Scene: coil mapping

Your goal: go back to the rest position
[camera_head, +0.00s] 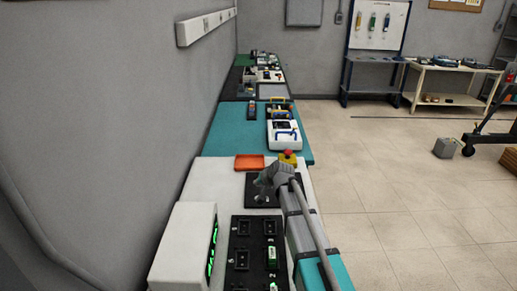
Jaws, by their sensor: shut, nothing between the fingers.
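My gripper (266,184) is the grey end of my arm, which reaches in from the lower right. It is shut and empty. In the head view it appears over a small black panel (255,200) on the white worktop, and it hides part of that panel. I cannot tell its height above the panel.
A black socket board (257,230) with green parts lies nearer, beside a white box (183,245) with a green display. An orange tray (249,162) and a red-topped yellow button (288,157) lie beyond. A wall is left; open floor (390,190) is right.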

